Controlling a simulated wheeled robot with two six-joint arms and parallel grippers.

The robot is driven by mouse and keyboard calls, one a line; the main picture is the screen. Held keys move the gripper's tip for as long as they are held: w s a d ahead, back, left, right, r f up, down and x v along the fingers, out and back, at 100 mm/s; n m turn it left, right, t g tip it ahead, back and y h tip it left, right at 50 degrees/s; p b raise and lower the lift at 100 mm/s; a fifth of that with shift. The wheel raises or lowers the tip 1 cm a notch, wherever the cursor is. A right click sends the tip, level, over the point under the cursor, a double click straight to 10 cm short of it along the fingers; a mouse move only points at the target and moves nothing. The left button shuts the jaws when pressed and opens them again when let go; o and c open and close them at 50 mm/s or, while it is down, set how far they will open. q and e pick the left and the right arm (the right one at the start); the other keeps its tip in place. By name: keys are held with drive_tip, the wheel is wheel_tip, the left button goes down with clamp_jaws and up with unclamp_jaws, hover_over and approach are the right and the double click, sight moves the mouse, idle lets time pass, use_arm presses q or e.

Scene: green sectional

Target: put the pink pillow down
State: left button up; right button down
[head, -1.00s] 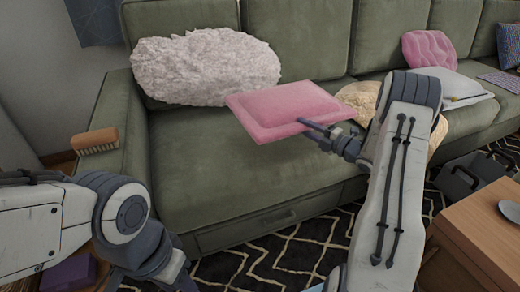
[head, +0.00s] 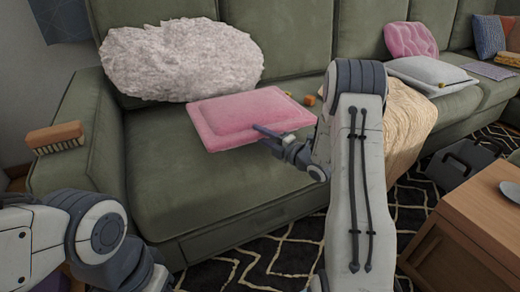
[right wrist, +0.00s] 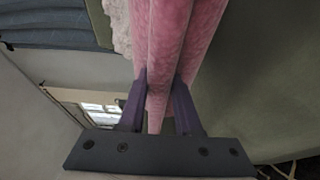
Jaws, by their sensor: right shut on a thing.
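The pink pillow (head: 247,117) is flat and square, low over or on the sofa seat (head: 165,170), in front of the white fluffy cushion. I cannot tell for certain whether it touches the seat. My right gripper (head: 283,139) is shut on the pillow's near right edge. In the right wrist view the gripper (right wrist: 160,105) has its two purple fingers on either side of the pillow's edge (right wrist: 170,45). My left arm shows at the lower left of the head view, but its gripper fingers are out of the picture.
A white fluffy cushion (head: 180,60) leans on the backrest. A brush (head: 55,137) lies on the left armrest. A beige blanket (head: 405,125) drapes over the seat to the right. A wooden table (head: 470,235) stands at the lower right. The seat left of the pillow is clear.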

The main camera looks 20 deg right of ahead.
drive_tip(key=shift+a+f+b, duration=0.15)
drive_tip(key=shift+f+b, duration=0.95)
drive_tip(key=shift+f, duration=0.8)
drive_tip(key=shift+f, duration=0.25)
drive_tip(key=c, duration=0.6)
unclamp_jaws()
drive_tip(key=shift+r, duration=0.25)
drive_tip(key=p+v, duration=0.3)
drive_tip(key=v, duration=0.9)
drive_tip(key=shift+f+p, duration=0.2)
drive_tip(key=shift+p, duration=0.2)
